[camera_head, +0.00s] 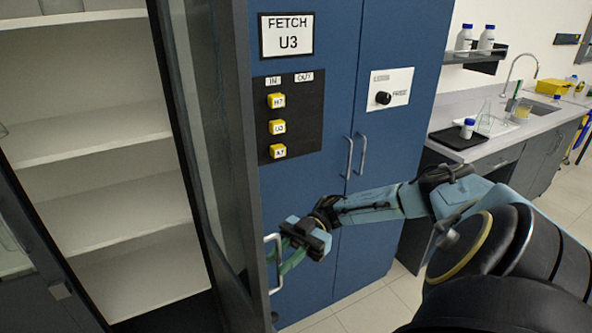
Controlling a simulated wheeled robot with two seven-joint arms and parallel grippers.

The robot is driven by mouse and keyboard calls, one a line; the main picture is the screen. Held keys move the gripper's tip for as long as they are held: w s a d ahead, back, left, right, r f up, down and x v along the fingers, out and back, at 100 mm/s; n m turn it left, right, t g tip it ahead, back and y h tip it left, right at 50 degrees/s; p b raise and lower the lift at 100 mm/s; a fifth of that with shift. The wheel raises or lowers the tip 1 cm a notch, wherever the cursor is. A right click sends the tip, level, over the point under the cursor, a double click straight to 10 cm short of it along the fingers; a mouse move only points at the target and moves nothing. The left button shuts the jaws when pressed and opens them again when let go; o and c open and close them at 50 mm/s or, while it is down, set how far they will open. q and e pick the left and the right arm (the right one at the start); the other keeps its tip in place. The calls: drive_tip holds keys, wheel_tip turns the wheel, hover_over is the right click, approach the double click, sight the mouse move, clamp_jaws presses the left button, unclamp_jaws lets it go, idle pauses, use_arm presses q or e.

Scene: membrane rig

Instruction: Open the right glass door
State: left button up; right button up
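The right glass door (209,140) stands swung out from the cabinet and shows nearly edge-on, with a dark frame and a grey pane. Its pale bar handle (277,285) is on the side facing the blue cupboard. My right gripper (284,261) is at this handle, its teal fingers pointing left and down around the bar's height. I cannot tell whether the fingers close on the bar. The open cabinet (95,150) shows bare white shelves. A dark framed panel at the lower left (45,275) seems to be the other door. My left gripper is out of view.
A blue cupboard (345,60) stands right behind the door, with a "FETCH U3" sign (287,36), a black panel of yellow blocks (300,135) and two upright handles. A counter with a sink (535,108) is at the right. Some tiled floor (375,310) is clear.

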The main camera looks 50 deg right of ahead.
drive_tip(key=d+b, duration=0.5)
drive_tip(key=d, duration=0.7)
drive_tip(key=shift+s+d, duration=0.2)
drive_tip(key=shift+d, duration=0.05)
